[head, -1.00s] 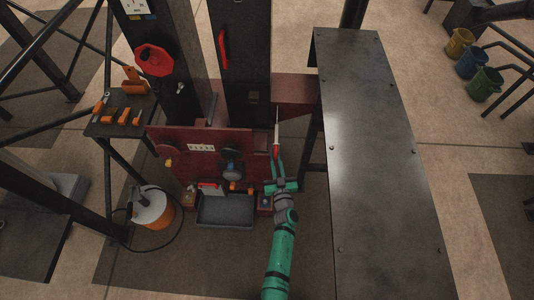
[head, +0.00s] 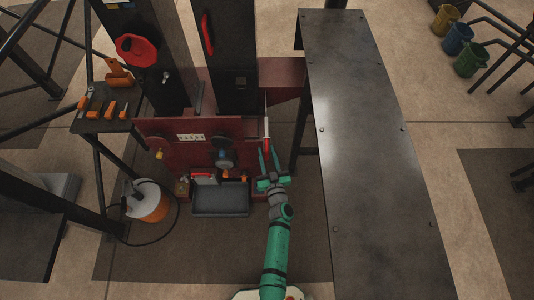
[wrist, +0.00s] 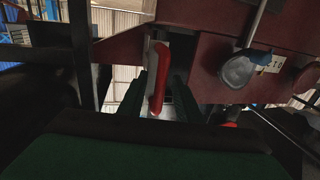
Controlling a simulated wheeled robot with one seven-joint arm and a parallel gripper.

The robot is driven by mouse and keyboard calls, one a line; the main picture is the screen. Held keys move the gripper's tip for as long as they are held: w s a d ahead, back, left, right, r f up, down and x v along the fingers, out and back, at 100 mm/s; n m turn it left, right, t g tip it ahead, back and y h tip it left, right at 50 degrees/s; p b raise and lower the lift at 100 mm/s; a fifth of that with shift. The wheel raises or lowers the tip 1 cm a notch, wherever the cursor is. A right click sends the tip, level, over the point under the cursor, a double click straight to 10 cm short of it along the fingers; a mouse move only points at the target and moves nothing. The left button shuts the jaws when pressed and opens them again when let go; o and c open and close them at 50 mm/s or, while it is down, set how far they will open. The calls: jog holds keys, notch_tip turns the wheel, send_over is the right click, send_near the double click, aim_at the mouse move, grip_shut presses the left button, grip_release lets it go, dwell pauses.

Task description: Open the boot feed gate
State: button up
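A lever with a thin metal rod and a red handle (head: 267,144) stands at the right end of the dark red press body (head: 170,145). I cannot tell for sure that it works the boot feed gate. My green gripper (head: 269,157) is at the handle's lower end, its two fingers apart. In the wrist view the red handle (wrist: 158,75) stands nearly upright between the spread finger tips (wrist: 158,90), with gaps on both sides. It does not look gripped.
A long dark steel table (head: 350,110) stands close on the right of my arm. A grey tray (head: 220,200) sits low in front of the press. An orange and white canister (head: 147,203) with a hose stands at left. A round dark knob (head: 224,159) sits on the press front.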

jog(key=shift+s, duration=0.1)
jog(key=s+d, duration=0.1)
jog(key=s, duration=0.9)
jog(key=shift+s, duration=0.25)
jog(key=shift+w+d, duration=0.1)
jog(key=s+a+r+g+h, duration=0.1)
jog(key=s+a+r, duration=0.2)
jog(key=s+r, duration=0.8)
jog(key=s+a+r+m+g+h, duration=0.1)
jog(key=s+a+r, duration=0.2)
jog(key=s+r, duration=0.7)
jog(key=s, duration=0.8)
jog(key=shift+s+r, duration=0.15)
jog(key=shift+r, duration=0.2)
jog(key=shift+a, duration=0.15)
dwell(0.4)
